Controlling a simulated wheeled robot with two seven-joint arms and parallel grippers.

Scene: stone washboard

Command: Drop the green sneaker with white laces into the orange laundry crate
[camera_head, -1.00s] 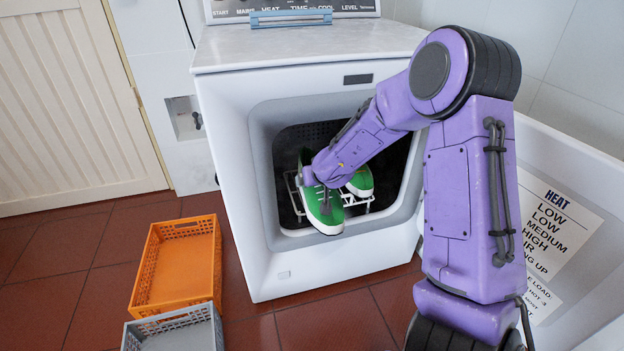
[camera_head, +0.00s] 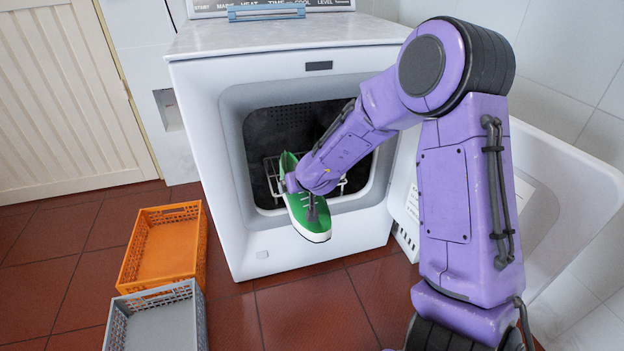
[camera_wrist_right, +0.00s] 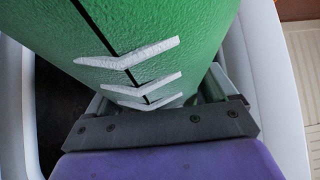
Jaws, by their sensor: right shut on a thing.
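The green sneaker with white laces (camera_head: 306,216) hangs in front of the dryer opening, toe pointing down toward the floor. My right gripper (camera_head: 312,205) is shut on the sneaker, and the arm hides part of the shoe. In the right wrist view the green upper with white lace strips (camera_wrist_right: 150,45) fills the space beyond the gripper (camera_wrist_right: 165,110). The orange laundry crate (camera_head: 165,249) stands on the floor to the left of the dryer, and it looks empty. The left gripper does not show.
The white dryer (camera_head: 200,110) has a dark opening with a white wire rack (camera_head: 345,185) inside. Its open door (camera_head: 560,215) is at the right. A grey crate (camera_head: 160,322) stands right in front of the orange one. Red tiled floor is clear before the dryer.

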